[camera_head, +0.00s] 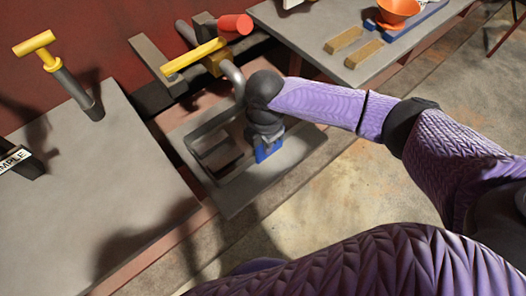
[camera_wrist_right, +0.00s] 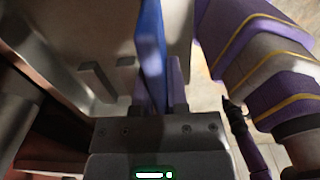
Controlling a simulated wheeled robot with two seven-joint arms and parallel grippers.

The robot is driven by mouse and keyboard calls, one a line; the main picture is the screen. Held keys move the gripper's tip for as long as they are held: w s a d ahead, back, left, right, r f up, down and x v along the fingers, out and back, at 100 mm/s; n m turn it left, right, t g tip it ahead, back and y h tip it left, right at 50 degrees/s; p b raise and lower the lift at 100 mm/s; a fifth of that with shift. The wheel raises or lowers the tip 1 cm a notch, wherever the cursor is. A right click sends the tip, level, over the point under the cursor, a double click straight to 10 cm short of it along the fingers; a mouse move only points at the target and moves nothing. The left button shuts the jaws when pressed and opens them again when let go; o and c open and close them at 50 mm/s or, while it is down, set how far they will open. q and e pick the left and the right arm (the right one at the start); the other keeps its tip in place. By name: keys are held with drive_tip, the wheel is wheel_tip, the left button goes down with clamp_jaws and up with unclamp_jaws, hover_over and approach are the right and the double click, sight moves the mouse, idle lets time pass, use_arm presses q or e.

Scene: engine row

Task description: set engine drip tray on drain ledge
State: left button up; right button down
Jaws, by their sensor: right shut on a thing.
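The engine drip tray (camera_head: 205,129) is a grey, shallow, rimmed tray with a blue handle (camera_head: 268,151). It is low over the grey drain ledge (camera_head: 302,146) in the middle of the head view; I cannot tell whether its underside touches the ledge. My right gripper (camera_head: 266,138) comes down from above, shut on the blue handle. The right wrist view shows the blue handle (camera_wrist_right: 151,45) upright between the fingers of the gripper (camera_wrist_right: 159,98), with grey tray wall beside it. The arm hides part of the tray. My left gripper is not in view.
A pipe with a yellow lever (camera_head: 193,58) and red knob (camera_head: 235,25) stands behind the ledge. A grey bench (camera_head: 95,180) at left carries a yellow-handled tool (camera_head: 60,70). Another bench (camera_head: 300,35) at the back holds wooden blocks and an orange funnel (camera_head: 398,9).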

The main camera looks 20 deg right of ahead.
wheel_tip(320, 180, down, 3)
drive_tip(key=shift+b, duration=0.95)
drive_tip(key=shift+w+f, duration=0.1)
drive_tip(key=shift+f, duration=0.25)
drive_tip(key=shift+r, duration=0.2)
drive_tip(key=shift+f, duration=0.1)
drive_tip(key=c, duration=0.6)
unclamp_jaws()
drive_tip(key=shift+c, duration=0.2)
drive_tip(key=shift+r, duration=0.3)
wheel_tip(320, 180, up, 12)
drive_tip(key=p, duration=0.6)
drive_tip(key=shift+f, duration=0.25)
drive_tip(key=shift+r, duration=0.1)
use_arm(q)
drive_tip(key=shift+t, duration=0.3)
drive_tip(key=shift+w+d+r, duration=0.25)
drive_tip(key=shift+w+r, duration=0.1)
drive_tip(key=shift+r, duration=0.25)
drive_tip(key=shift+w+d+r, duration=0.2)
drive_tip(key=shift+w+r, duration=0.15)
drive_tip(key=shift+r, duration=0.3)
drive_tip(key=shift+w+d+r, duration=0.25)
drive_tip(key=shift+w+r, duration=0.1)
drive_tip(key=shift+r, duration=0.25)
